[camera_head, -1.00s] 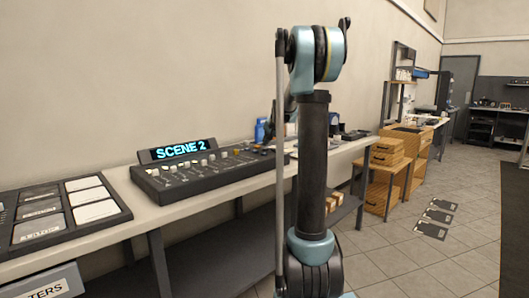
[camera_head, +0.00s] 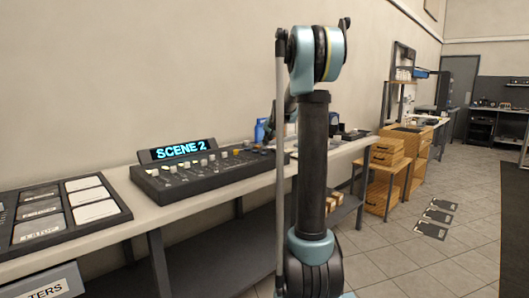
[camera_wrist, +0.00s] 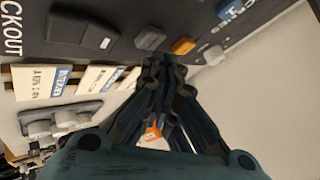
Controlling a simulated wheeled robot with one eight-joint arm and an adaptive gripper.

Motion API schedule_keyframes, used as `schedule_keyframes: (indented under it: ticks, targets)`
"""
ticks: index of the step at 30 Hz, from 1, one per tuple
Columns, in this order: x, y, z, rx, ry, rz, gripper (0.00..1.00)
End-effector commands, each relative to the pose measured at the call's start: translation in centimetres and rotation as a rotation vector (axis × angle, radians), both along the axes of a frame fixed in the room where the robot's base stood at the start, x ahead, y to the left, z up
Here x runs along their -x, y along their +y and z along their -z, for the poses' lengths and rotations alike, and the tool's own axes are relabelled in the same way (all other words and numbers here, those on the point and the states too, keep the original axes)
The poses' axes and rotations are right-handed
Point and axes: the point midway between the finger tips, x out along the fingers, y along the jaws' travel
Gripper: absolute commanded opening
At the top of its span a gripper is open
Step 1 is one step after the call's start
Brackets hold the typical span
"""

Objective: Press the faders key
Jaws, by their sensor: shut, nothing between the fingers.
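The dark console (camera_head: 215,172) stands on the long bench, with faders, small knobs and a lit display (camera_head: 176,150) reading "SCENE 2". I cannot read which key is the faders key. My gripper (camera_wrist: 163,64) is shut and empty, its tips showing just below the grey and orange keys. Any contact cannot be told. In the head view my arm hides the fingers.
A black pad with pale keys (camera_head: 90,194) lies left on the bench (camera_head: 150,212). A blue bottle (camera_head: 260,131) stands behind the console.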

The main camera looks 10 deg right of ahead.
Motion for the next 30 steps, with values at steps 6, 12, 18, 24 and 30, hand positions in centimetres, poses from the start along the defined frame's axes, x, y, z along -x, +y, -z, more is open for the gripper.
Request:
schedule_keyframes:
  ticks: [6,12,18,24,30]
  targets:
    - [-0.05,0.0,0.52,0.0,0.0,0.0,0.0]
    - [-0.04,0.0,0.54,0.0,0.0,0.0,0.0]
    - [-0.03,0.01,0.58,0.0,0.0,0.0,0.0]
    - [-0.04,0.01,0.77,0.0,0.0,0.0,0.0]
    - [-0.04,0.01,0.96,0.0,0.0,0.0,0.0]
